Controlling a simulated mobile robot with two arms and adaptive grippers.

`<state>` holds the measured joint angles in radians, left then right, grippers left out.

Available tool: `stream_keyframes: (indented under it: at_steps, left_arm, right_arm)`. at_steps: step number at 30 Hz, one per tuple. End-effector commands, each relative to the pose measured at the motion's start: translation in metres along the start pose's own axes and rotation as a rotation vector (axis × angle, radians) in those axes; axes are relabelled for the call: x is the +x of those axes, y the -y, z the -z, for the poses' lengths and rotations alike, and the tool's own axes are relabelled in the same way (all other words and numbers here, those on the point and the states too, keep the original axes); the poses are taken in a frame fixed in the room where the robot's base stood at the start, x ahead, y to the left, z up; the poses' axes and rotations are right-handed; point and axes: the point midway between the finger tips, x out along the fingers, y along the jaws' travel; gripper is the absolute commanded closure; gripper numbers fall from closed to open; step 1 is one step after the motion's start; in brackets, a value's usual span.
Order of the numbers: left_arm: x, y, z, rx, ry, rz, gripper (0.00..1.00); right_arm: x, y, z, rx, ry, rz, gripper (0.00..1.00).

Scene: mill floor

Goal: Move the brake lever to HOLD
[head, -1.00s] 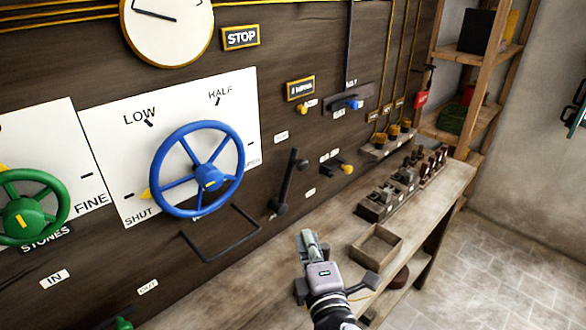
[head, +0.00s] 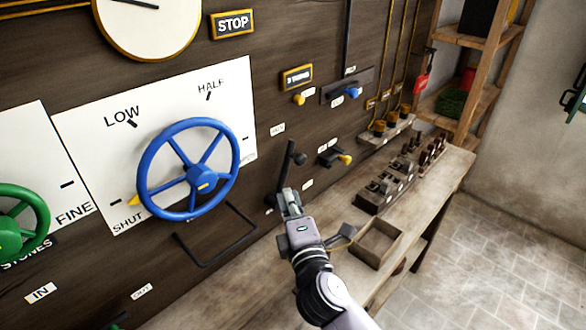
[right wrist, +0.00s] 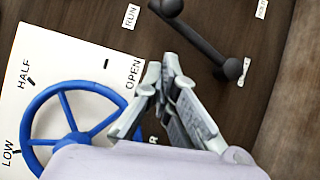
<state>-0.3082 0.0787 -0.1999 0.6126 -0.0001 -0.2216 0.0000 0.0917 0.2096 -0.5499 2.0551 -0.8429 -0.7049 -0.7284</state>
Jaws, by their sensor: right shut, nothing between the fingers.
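The brake lever (head: 286,172) is a black bar with round black ends, mounted on the dark wood panel right of the blue wheel. It stands steeply, its top leaning slightly right. In the right wrist view the lever (right wrist: 203,38) runs slantwise near a RUN label (right wrist: 131,17); another label at the right edge is too small to read surely. My right gripper (head: 289,198) is shut and empty, in front of the lever's lower part, which it partly hides. In the right wrist view its fingertips (right wrist: 164,65) lie beside the lever with a visible gap. My left gripper is out of view.
The blue wheel (head: 188,169) is close on the left, with a black bent bar (head: 218,250) below it. A yellow-tipped lever (head: 335,157) sits to the right. An open wooden tray (head: 376,243) and several blocks stand on the bench (head: 225,300).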

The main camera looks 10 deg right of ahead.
Motion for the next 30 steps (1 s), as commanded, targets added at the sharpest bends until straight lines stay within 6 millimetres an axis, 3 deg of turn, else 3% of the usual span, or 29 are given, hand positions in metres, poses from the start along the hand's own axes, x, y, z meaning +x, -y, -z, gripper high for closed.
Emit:
stream_keyframes:
  at_steps: [5, 12, 21, 30]
  left_arm:
    - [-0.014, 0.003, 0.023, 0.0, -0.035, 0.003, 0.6]
    - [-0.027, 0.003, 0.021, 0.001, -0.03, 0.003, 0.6]
    - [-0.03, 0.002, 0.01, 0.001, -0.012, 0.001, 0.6]
    - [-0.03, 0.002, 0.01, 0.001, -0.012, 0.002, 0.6]
  right_arm:
    - [0.041, -0.004, -0.001, 0.0, 0.002, 0.0, 1.0]
    - [0.07, -0.002, -0.021, -0.001, 0.002, 0.001, 1.0]
    - [0.078, 0.0, -0.029, 0.001, 0.001, 0.0, 1.0]
    - [0.079, 0.0, -0.029, 0.004, 0.001, 0.002, 1.0]
